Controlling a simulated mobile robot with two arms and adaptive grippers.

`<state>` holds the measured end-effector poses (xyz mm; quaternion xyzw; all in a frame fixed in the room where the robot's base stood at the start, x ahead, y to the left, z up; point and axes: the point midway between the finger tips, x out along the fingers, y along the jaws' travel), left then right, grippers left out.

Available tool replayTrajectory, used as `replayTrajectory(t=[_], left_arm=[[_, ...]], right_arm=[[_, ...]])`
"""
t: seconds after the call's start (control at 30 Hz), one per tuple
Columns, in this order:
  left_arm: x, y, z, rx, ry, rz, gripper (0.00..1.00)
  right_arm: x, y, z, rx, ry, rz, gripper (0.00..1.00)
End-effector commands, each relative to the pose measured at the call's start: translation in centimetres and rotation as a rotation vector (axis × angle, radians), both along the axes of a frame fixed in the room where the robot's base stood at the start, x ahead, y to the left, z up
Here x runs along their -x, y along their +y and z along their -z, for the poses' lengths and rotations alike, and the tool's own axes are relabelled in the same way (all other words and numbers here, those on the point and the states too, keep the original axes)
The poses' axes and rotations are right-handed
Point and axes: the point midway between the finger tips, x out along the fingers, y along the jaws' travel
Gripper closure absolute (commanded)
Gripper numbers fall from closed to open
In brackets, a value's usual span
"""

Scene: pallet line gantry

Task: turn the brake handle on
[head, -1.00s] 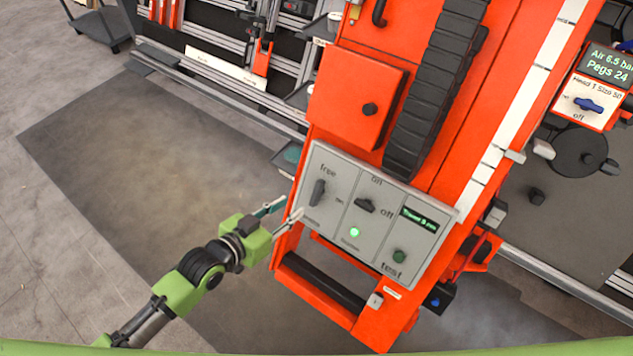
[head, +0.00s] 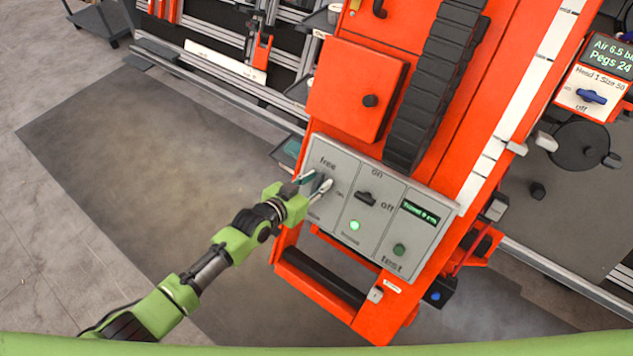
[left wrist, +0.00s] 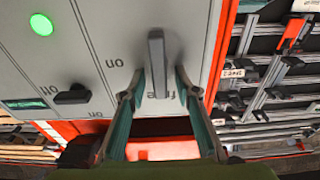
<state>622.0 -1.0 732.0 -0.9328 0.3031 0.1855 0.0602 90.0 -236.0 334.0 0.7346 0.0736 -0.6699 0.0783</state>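The brake handle (left wrist: 157,62) is a dark grey lever on the left section of the grey control panel (head: 376,240). Its near end points toward the word "free" in the left wrist view; an "on" label is to its left there. My left gripper (head: 318,182) is at this handle in the head view, partly covering it. In the left wrist view the fingers (left wrist: 160,92) are open, one on each side of the handle's near end, with a gap visible on both sides. My right gripper is not in view.
The panel also has a black on/off switch (head: 366,198), a lit green lamp (head: 354,225), a small display (head: 420,213) and a green test button (head: 400,250). A red box (head: 355,90) is above the panel, and a black bar (head: 322,280) runs below it.

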Motion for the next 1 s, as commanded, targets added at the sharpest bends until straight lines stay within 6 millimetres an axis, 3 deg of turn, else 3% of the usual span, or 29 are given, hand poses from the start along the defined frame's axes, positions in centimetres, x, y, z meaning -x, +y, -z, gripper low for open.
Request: replayTrajectory(t=[0.3, 0.4, 0.43, 1.0], left_arm=[[-0.12, -0.1, 0.09, 0.0, 0.0, 0.0, 0.71], [-0.12, -0.09, 0.08, -0.001, 0.001, 0.0, 0.97], [-0.12, -0.09, 0.08, -0.001, 0.001, 0.0, 1.0], [-0.22, 0.08, 0.05, 0.087, 0.064, -0.058, 1.0]], right_arm=[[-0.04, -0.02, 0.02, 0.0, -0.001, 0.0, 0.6], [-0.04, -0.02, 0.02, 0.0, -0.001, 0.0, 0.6], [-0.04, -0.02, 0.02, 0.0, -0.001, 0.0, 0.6], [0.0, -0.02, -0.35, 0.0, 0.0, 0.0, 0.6]])
